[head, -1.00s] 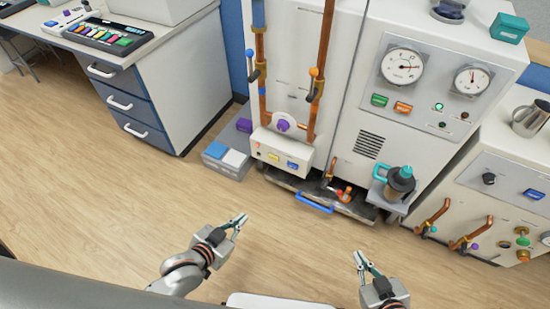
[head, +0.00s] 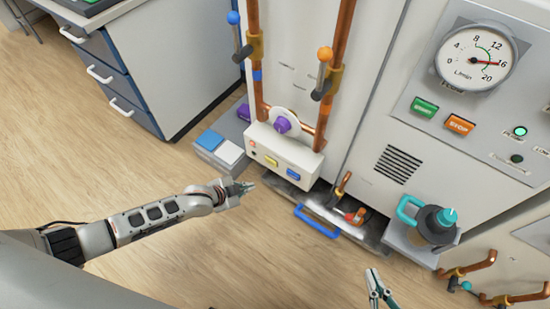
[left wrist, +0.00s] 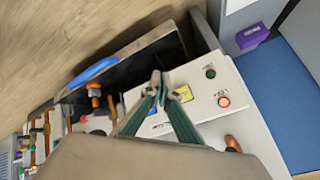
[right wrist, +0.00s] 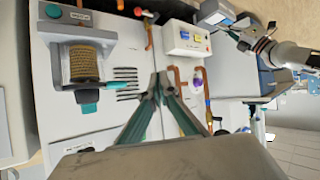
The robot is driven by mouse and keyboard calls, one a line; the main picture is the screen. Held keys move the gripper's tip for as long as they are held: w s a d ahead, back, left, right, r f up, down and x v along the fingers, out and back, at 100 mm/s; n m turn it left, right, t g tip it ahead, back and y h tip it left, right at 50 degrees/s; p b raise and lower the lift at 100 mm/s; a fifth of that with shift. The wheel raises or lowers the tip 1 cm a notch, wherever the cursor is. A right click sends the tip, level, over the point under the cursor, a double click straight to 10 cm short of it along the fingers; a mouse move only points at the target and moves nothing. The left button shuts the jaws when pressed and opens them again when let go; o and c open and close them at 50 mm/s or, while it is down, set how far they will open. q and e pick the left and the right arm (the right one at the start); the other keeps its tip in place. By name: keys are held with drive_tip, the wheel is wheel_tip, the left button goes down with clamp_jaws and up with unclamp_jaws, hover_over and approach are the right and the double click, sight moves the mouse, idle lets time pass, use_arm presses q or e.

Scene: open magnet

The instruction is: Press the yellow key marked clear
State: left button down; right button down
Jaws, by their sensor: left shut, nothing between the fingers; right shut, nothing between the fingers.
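A yellow key (head: 271,161) sits on the front of a white control box between the copper pipes, left of a blue key (head: 293,174). Its marking is too small to read in the head view. The yellow key (left wrist: 183,93) also shows in the left wrist view, just right of the fingertips, partly covered by a finger. My left gripper (head: 248,187) is shut and empty, below and left of the white box (head: 265,140). My right gripper (head: 374,279) is shut and empty, low in the head view, well away from the box.
A drawer or tray with a blue handle (head: 316,221) lies under the white box. A block with blue and white tops (head: 218,148) stands left of it. A jug-like vessel with a teal handle (head: 436,222) sits on a shelf at right. Open floor lies in front.

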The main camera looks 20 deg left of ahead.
sight(271, 162)
use_arm(q)
drive_tip(key=shift+r, duration=0.15)
use_arm(e)
drive_tip(key=shift+r, duration=0.15)
